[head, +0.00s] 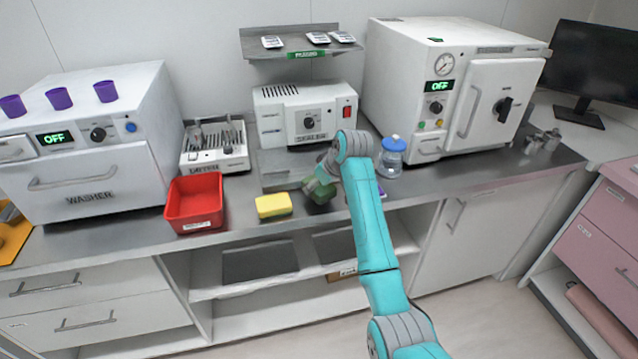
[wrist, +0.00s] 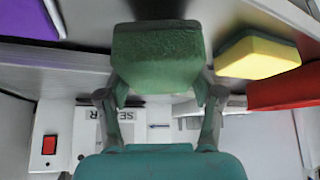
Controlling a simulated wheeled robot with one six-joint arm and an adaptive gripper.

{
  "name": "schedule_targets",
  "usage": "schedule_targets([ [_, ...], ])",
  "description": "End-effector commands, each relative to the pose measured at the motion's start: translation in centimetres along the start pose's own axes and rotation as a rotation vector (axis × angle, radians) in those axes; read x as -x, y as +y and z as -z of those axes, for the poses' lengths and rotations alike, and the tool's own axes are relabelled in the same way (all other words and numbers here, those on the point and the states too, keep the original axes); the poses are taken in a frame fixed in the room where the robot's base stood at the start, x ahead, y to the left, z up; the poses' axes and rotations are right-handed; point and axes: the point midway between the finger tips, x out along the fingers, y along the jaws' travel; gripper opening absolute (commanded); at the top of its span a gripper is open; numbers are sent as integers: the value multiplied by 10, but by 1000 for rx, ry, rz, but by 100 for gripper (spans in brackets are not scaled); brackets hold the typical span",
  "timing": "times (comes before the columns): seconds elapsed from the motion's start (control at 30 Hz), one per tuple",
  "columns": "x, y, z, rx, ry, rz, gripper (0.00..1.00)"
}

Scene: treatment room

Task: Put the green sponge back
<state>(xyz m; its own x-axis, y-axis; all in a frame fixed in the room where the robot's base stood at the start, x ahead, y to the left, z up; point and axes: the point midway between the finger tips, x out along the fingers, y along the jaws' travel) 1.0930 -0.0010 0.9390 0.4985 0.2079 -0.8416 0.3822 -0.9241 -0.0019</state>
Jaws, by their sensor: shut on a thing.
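The green sponge (head: 321,193) is at the counter's front part, just right of the yellow sponge (head: 273,205), partly hidden by my gripper and arm in the head view. My gripper (head: 318,182) is shut on it. In the wrist view the green sponge (wrist: 157,55) sits between the two fingers of my gripper (wrist: 160,97). I cannot tell whether the sponge touches the counter. The yellow sponge also shows in the wrist view (wrist: 258,57). A purple thing (head: 380,190) shows just right of my arm, mostly hidden, and also in the wrist view (wrist: 30,18).
A red bin (head: 194,203) stands left of the yellow sponge. Behind are the sealer (head: 305,113), a drying rack (head: 215,146) and a blue-lidded jar (head: 391,158). The washer (head: 88,140) and a steriliser (head: 450,90) flank them. A shelf (head: 300,48) hangs above.

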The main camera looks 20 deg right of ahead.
Motion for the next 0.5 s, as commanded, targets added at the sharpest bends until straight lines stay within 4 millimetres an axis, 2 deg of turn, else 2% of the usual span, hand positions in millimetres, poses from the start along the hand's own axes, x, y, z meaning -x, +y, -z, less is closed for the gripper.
schedule_targets([
  [0.03,0,0,0,0,0,0,71],
  [0.1,0,0,0,0,0,0,88],
  [0.13,0,0,0,0,0,0,91],
  [0.5,2,0,2,0,1,0,91],
])
